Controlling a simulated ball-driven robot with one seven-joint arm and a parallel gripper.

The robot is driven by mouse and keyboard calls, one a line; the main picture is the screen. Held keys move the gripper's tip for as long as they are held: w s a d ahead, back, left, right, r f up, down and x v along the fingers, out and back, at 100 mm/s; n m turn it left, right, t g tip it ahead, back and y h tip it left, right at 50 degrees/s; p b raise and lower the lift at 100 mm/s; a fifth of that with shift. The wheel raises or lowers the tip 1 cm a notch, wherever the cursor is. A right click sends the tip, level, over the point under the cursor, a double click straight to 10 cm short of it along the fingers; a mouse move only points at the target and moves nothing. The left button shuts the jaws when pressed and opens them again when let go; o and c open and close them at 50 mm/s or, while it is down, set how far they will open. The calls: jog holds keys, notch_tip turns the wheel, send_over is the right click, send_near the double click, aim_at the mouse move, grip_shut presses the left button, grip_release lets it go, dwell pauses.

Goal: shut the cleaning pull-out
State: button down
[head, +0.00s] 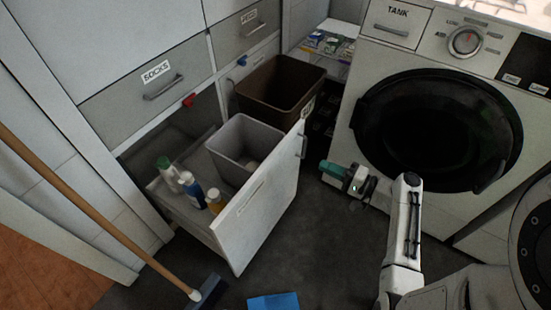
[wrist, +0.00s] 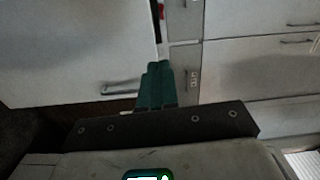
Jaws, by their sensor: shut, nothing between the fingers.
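The cleaning pull-out (head: 262,215) stands open, its white front panel well out from the cabinet. It carries a grey bin (head: 226,152) and several bottles (head: 188,185). A bar handle (head: 303,146) sits near the upper right edge of the panel. My gripper (head: 325,166) is shut and empty, just right of the panel and a little below the handle; I see no clear contact. In the wrist view, my green fingers (wrist: 157,68) lie together in front of a white panel (wrist: 70,45) with a handle (wrist: 121,88). Whether they touch it cannot be told.
A brown bin (head: 279,84) stands behind the pull-out. The SOCKS drawer (head: 150,80) is above left. A washing machine (head: 430,125) stands to the right. A broom (head: 100,215) leans at left, and a blue cloth (head: 273,301) lies on the dark floor.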

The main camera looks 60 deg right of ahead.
jog(key=f, duration=0.1)
jog(key=m, duration=0.1)
send_near(281, 149)
jog(key=shift+h, duration=0.3)
jog(key=w, duration=0.7)
jog(key=shift+a+f+b, duration=0.1)
jog(key=shift+a+b, duration=0.1)
jog(key=shift+b, duration=0.15)
